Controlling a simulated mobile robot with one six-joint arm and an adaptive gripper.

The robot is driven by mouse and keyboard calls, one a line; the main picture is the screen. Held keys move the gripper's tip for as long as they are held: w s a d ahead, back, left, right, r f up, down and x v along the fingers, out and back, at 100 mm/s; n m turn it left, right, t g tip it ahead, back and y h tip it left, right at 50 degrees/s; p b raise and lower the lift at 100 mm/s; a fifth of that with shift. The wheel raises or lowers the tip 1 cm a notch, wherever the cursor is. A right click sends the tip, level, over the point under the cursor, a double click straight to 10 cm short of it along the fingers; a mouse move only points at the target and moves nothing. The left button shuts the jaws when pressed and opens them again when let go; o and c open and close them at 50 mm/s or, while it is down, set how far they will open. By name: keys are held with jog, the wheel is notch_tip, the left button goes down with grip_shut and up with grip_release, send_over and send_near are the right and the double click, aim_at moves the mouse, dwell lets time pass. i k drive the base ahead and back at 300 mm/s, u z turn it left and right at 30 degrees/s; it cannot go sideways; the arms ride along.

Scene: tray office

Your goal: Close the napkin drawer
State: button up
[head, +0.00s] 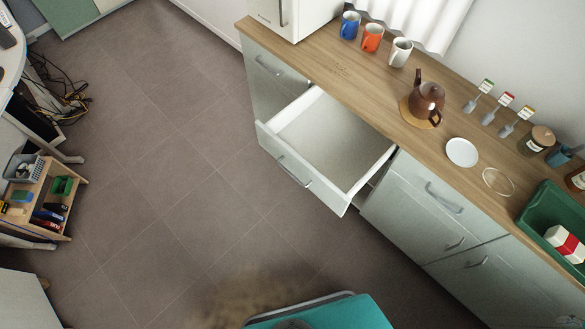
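A drawer (327,147) in the pale grey-green cabinet under the wooden counter stands pulled well out over the floor. Its inside looks empty, and no napkins or label show on it. Its front panel (283,160) faces the lower left and carries a metal bar handle (293,171). The far end of the drawer is hidden under the counter edge. My gripper is not in this view.
The counter (395,130) holds several mugs, a brown teapot (427,98), a white plate (462,152) and a green tray (530,222). Tiled floor (165,170) before the drawer is clear. A low wooden shelf (68,190) and loose cables stand left. A teal-topped object (345,314) is at the bottom.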

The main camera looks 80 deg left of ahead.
aim_at(329, 151)
jog(key=u, duration=4.4)
jog(key=k, duration=0.15)
jog(key=z, duration=1.05)
